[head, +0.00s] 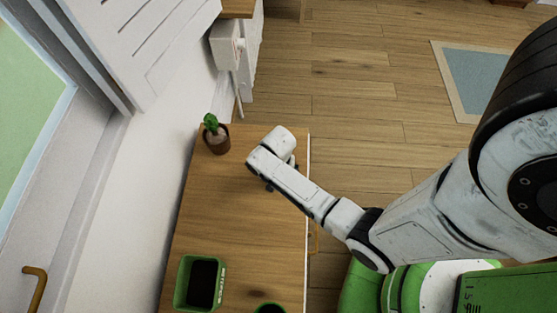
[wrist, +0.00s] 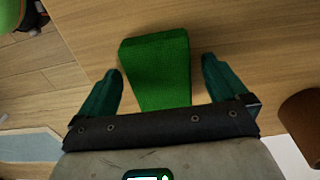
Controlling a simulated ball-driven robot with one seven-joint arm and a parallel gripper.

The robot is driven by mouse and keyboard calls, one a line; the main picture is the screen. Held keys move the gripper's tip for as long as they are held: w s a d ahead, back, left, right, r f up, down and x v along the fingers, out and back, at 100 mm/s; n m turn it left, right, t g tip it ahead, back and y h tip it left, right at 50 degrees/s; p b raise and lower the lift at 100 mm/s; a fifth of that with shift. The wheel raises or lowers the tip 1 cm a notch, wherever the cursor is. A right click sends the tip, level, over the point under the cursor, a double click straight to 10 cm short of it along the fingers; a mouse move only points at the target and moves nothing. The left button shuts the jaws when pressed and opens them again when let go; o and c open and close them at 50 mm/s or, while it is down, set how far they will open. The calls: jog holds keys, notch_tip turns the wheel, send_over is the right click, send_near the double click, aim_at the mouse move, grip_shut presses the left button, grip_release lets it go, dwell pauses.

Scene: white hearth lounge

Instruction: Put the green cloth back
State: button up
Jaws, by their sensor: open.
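The green cloth (wrist: 156,62) is a folded, textured block on the wooden tabletop in the wrist view. My gripper (wrist: 163,65) is open, with one dark teal finger on each side of the cloth. Gaps show between both fingers and the cloth. The cloth's near end is hidden by the gripper's body; I cannot tell the height of the fingertips above the table. In the head view my gripper (head: 270,186) is over the table near its right edge, mostly hidden by my arm, and the cloth does not show.
A potted plant (head: 217,142) stands on the wooden table (head: 215,215) behind my gripper, close by. A green square bin (head: 181,285) and a green round container (head: 270,308) stand at the near end. A white wall (head: 110,170) borders the table's left side. The tabletop between is clear.

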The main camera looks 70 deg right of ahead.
notch_tip(320, 180, up, 12)
jog(key=p, duration=0.3)
jog(key=s+a+r+n+t, duration=0.1)
jog(key=s+a+r+n, duration=0.6)
jog(key=r+n, duration=0.3)
jog(key=a+n, duration=0.1)
jog(key=n, duration=0.2)
jog(key=shift+a+r+n, duration=0.3)
jog(key=shift+a+n, duration=0.1)
jog(key=shift+s, duration=0.1)
jog(key=shift+c, duration=0.5)
